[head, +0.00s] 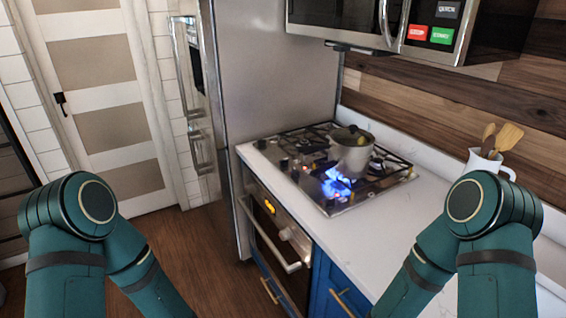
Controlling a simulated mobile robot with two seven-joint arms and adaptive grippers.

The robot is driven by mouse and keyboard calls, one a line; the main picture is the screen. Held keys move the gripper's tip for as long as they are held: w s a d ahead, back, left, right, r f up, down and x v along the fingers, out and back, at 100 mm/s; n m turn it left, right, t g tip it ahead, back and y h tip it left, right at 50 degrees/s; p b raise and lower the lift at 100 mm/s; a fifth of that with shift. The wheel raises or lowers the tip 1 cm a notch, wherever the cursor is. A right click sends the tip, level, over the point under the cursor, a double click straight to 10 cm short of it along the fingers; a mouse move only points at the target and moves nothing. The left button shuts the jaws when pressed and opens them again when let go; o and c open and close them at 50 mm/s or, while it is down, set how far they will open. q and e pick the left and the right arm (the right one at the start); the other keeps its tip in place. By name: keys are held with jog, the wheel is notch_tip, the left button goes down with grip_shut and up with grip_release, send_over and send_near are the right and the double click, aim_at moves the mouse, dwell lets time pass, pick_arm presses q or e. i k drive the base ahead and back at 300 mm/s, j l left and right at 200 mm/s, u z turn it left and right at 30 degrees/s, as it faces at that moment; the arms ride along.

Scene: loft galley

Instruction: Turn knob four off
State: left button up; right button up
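The gas cooktop (385,185) is set in the white counter at centre. A blue flame (337,184) burns at its front right burner, by the lower side of a grey lidded pot (352,156). Small dark knobs (284,163) show along the cooktop's front left edge. Which of them is knob four, and how each is turned, I cannot tell. Only the teal upper parts of my two arms show, at lower left and lower right. Both grippers are out of the picture.
Below the cooktop is an oven with a lit orange display (269,207) and a protruding bar handle (270,240). A steel fridge (270,80) stands left, a microwave (400,25) hangs above. A utensil jug (488,165) stands right. Wooden floor (205,255) is clear before the oven.

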aim_at(295, 175)
jog(key=i+j, duration=0.7)
jog(key=j, duration=0.15)
jog(key=i+j, duration=0.75)
jog(key=j, duration=0.15)
jog(key=i+j+z, duration=0.2)
jog(key=z, duration=0.2)
jog(key=i+j+z, duration=0.1)
jog(key=j+z, duration=0.35)
jog(key=l, duration=0.1)
